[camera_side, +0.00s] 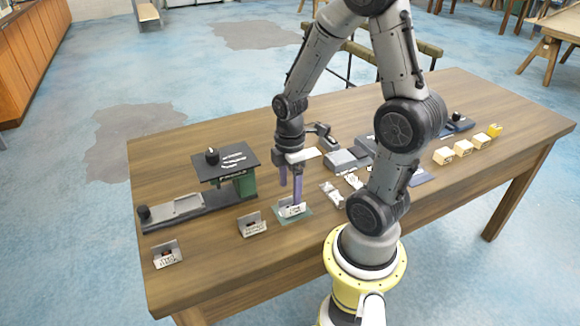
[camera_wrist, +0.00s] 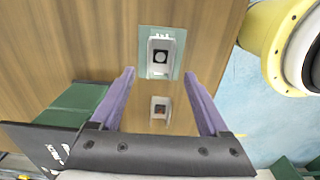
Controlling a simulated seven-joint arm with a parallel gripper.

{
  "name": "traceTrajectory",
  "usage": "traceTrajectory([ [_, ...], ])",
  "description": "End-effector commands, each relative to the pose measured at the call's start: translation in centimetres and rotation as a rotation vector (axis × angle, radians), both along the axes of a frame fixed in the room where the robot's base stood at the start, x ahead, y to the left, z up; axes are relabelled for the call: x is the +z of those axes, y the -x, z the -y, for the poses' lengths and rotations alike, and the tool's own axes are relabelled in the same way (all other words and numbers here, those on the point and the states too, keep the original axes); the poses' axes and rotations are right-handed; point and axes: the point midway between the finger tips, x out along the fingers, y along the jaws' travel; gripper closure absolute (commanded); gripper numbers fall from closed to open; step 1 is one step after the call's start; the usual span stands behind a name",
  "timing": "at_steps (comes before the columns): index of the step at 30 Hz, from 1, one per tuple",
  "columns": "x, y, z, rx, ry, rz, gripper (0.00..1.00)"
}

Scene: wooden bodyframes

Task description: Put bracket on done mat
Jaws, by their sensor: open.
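A pale teal mat (camera_side: 304,215) lies near the table's front edge; it also shows in the wrist view (camera_wrist: 145,34). A grey L-shaped bracket (camera_side: 291,209) sits on it, seen from above with a dark square and ring in the wrist view (camera_wrist: 161,56). A second grey bracket (camera_side: 252,229) stands on bare wood to its left; the wrist view shows one bracket (camera_wrist: 160,104) off the mat between the fingers. My gripper (camera_side: 290,194) is open, its purple fingers (camera_wrist: 160,74) pointing down just above the mat bracket. Lettering on the brackets is too small to read.
Another bracket (camera_side: 168,258) stands at the left front. A green press with a black top plate (camera_side: 228,162) and a grey slide base (camera_side: 185,209) is at left. Small bags (camera_side: 332,194) lie right of the mat. Pale blocks (camera_side: 463,148) line the right. Bare wood lies between the left brackets.

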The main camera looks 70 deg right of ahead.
Motion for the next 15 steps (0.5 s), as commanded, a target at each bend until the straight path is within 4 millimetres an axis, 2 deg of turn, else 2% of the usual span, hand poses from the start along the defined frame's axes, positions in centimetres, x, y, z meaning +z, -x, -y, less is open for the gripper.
traceTrajectory([
  [1, 1.3, -0.1, 0.1, 0.000, 0.004, 0.007, 0.21],
  [6, 4.6, -0.1, 0.1, 0.000, 0.003, 0.006, 0.21],
  [10, 6.4, -0.1, 0.0, 0.000, 0.002, 0.004, 0.21],
  [15, 7.7, 0.0, -0.1, -0.006, 0.002, 0.005, 0.21],
])
